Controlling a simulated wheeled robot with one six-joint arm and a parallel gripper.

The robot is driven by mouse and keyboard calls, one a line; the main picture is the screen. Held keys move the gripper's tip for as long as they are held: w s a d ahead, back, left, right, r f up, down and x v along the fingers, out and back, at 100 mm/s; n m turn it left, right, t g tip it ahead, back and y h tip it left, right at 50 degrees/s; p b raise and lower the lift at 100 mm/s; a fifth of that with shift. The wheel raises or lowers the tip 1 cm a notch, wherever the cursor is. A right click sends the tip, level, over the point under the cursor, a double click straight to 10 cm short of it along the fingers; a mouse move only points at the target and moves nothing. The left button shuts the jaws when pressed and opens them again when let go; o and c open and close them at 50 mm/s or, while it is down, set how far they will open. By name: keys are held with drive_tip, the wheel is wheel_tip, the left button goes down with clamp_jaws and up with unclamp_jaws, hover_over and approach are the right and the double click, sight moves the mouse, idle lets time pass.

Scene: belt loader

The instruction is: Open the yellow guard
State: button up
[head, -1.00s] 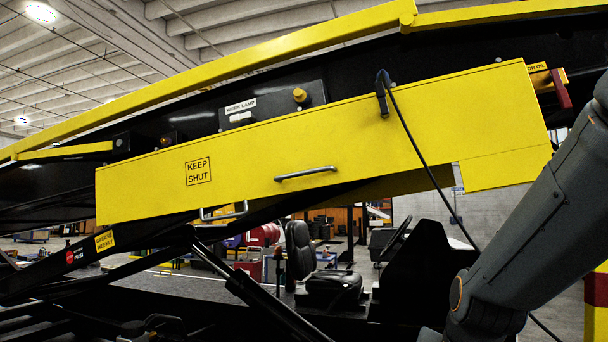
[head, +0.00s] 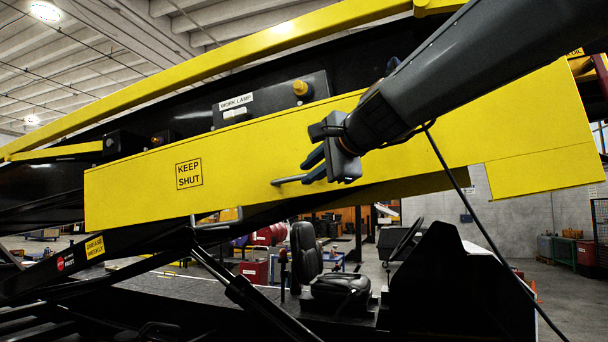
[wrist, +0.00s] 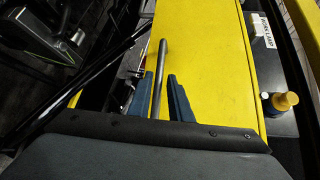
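The yellow guard (head: 240,135) is a long slanted panel marked "KEEP SHUT" (head: 189,174), lying flat along the black loader frame. Its grey bar handle (head: 288,180) is near the lower edge; my gripper hides the right part. In the wrist view the guard (wrist: 205,60) lies beneath me and the handle (wrist: 162,55) runs between the two blue-grey fingers. My gripper (head: 308,167) is open at the handle, one finger on each side, with a small gap showing on both. In the wrist view my gripper (wrist: 160,78) shows no clear contact with the bar.
A "WORK LAMP" panel (head: 262,98) with a yellow knob (head: 300,88) sits just above the guard. A black cable (head: 455,185) hangs down beside my arm. A black seat (head: 310,255) and steering wheel (head: 405,240) are below.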

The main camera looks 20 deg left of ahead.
drive_tip(key=shift+p+x, duration=0.4)
drive_tip(key=shift+x, duration=1.6)
drive_tip(key=shift+c, duration=0.4)
clamp_jaws()
